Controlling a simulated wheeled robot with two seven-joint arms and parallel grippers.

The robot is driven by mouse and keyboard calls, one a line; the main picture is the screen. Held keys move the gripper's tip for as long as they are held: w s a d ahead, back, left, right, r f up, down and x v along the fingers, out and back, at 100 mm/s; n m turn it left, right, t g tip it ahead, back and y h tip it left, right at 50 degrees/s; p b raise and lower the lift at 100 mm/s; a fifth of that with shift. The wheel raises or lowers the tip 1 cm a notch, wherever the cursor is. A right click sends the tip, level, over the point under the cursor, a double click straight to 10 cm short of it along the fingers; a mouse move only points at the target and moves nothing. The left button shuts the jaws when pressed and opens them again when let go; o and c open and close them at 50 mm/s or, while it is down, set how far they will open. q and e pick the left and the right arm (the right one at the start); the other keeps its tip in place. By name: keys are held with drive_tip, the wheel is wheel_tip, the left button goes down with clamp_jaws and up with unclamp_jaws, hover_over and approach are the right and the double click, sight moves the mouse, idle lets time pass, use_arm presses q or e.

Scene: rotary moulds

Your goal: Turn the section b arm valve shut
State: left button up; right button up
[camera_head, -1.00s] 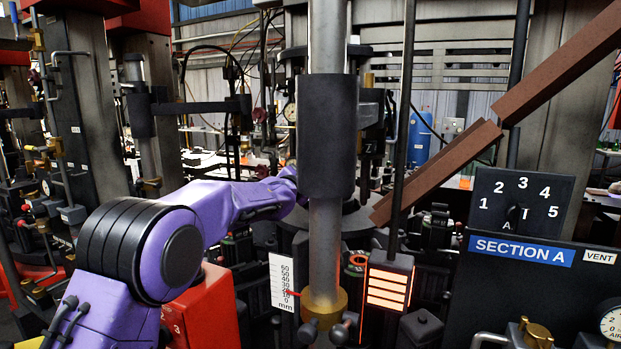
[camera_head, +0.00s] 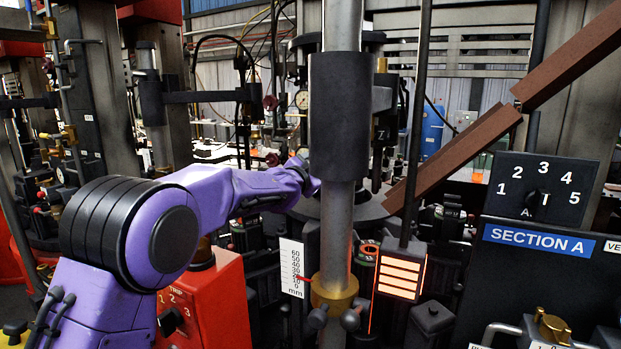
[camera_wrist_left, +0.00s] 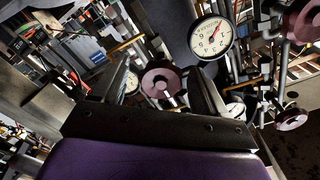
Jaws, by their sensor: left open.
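In the left wrist view, a dark red round handwheel (camera_wrist_left: 163,82) with a pale hub lies ahead of my left gripper (camera_wrist_left: 161,70). My two dark fingers are apart, one on each side of the wheel in the picture. I see no grip on it, and the remaining distance is hard to judge. No section B label is readable, so I cannot tell whether this is the named arm valve. In the head view my purple left arm reaches to the back centre; its gripper is hidden behind the grey column (camera_head: 339,115). My right gripper is out of view.
A white dial gauge (camera_wrist_left: 212,37) sits right of the wheel, with further dark red wheels (camera_wrist_left: 303,20) at the right edge. In the head view, a red TRIP box (camera_head: 215,300) stands below my arm. A brown sloping chute (camera_head: 455,155) and the SECTION A panel (camera_head: 540,195) are right.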

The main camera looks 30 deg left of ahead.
use_arm(q)
drive_tip(key=s+b, duration=0.2)
drive_tip(key=s, duration=0.6)
drive_tip(key=shift+d, duration=0.15)
